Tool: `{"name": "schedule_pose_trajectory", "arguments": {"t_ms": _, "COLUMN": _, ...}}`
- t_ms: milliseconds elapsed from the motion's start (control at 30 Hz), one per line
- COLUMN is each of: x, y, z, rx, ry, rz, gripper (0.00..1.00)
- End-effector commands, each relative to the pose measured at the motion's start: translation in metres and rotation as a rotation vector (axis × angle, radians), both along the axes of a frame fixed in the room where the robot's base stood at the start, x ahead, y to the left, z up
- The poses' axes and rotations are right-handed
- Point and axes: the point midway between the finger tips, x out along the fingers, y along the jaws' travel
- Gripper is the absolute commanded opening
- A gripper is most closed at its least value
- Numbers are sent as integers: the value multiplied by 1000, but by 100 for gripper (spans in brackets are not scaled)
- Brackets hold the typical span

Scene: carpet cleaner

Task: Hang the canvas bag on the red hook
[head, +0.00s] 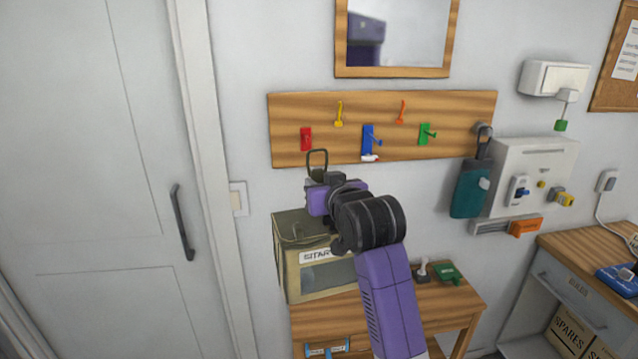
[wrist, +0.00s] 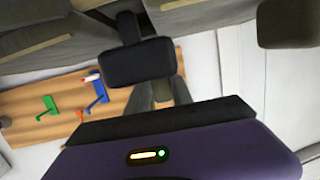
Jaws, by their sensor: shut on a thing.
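The canvas bag (head: 289,262) is olive and boxy, with a pale lettered label on its front. It is upright at the left of the wooden table; I cannot tell whether it touches the tabletop. My gripper (head: 322,182) is shut on its handle, and a loop of the handle stands up above the fingers. Grey-olive bag cloth (wrist: 40,38) also shows in the wrist view. The red hook (head: 306,138) is at the left of the wooden wall board, just above and left of the loop in the head view. My arm hides part of the bag.
The wooden board (head: 450,105) also carries yellow, orange, blue (head: 370,140) and green (head: 427,133) hooks. A teal holder (head: 468,190) hangs at the right. The table (head: 440,300) holds a green item (head: 447,273). A door (head: 90,180) is at the left, a mirror (head: 400,35) above.

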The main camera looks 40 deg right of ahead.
Motion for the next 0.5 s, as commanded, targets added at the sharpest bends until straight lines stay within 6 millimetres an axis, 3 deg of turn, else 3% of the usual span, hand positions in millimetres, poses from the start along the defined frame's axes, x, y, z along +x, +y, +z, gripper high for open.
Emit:
{"name": "schedule_pose_trajectory", "arguments": {"t_ms": 233, "x": 6, "y": -5, "z": 1, "rx": 1, "ry": 0, "rz": -2, "gripper": 0}}
{"name": "schedule_pose_trajectory", "arguments": {"t_ms": 500, "x": 28, "y": -19, "z": 0, "rx": -1, "ry": -1, "rz": -1, "gripper": 0}}
